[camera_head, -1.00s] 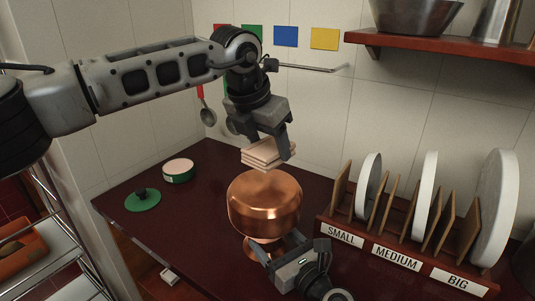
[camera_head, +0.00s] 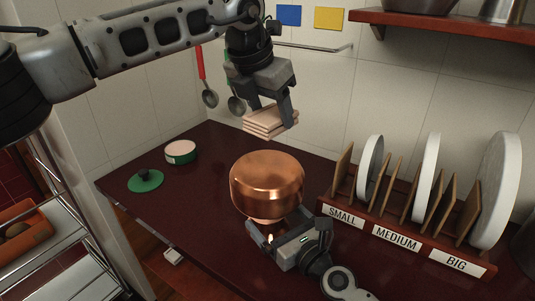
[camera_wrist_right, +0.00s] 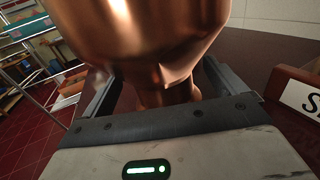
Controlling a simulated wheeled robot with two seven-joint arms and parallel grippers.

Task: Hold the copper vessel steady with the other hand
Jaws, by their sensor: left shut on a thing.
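The copper vessel (camera_head: 266,183) stands on the dark red counter, a wide rounded body over a narrower stem. In the right wrist view the vessel (camera_wrist_right: 145,35) fills the top middle. My right gripper (camera_head: 282,229) is low at the vessel's near side. Its open fingers (camera_wrist_right: 168,88) lie on either side of the narrow stem, with gaps visible; any contact at the tips is unclear. My left gripper (camera_head: 271,110) is shut on a folded beige cloth (camera_head: 268,124), held in the air above the vessel, apart from it.
A wooden rack (camera_head: 408,233) labelled SMALL, MEDIUM and BIG holds white discs at right. A green lid (camera_head: 146,182) and small green pot (camera_head: 181,152) lie at back left. A wall shelf (camera_head: 450,22) is at upper right. The counter's left part is mostly clear.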

